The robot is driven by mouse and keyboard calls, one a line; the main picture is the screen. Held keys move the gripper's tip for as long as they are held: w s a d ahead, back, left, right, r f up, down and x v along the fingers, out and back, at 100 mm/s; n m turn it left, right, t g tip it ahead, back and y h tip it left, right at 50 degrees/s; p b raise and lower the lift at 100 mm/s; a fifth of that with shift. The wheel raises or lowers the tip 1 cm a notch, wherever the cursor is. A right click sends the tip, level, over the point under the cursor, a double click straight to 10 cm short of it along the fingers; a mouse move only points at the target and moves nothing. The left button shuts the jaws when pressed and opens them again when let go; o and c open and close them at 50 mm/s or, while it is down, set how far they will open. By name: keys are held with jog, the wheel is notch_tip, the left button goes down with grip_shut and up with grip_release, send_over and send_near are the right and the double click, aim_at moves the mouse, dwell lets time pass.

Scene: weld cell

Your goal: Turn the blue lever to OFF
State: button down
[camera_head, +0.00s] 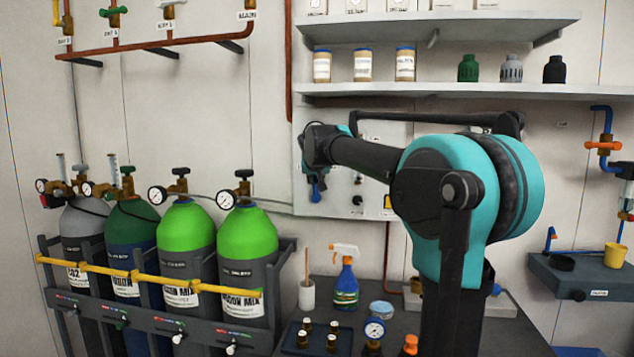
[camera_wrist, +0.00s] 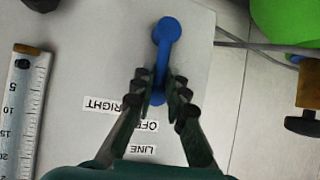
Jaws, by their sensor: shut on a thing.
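The blue lever (camera_wrist: 165,45) is on a pale panel, with a round blue end at the top of the wrist view and a narrower shaft running down between my fingers. My gripper (camera_wrist: 168,88) is shut on that shaft, and its fingers hide part of it. Labels reading RIGHT, OFF (camera_wrist: 140,125) and LINE appear upside down beside and below the fingers. In the head view, my gripper (camera_head: 314,168) is at the left part of the wall panel (camera_head: 345,205), and a bit of the blue lever (camera_head: 316,190) shows below it.
Green gas cylinders (camera_head: 185,235) stand left of the panel. A spray bottle (camera_head: 345,280) and small bottles stand on the bench below. Shelves (camera_head: 440,90) with jars are above my arm.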

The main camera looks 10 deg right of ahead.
jog(key=shift+w+r, duration=0.1)
jog(key=shift+r, duration=0.05)
jog(key=c, duration=1.5)
grip_release()
jog(key=shift+c, duration=0.2)
jog(key=v, duration=1.2)
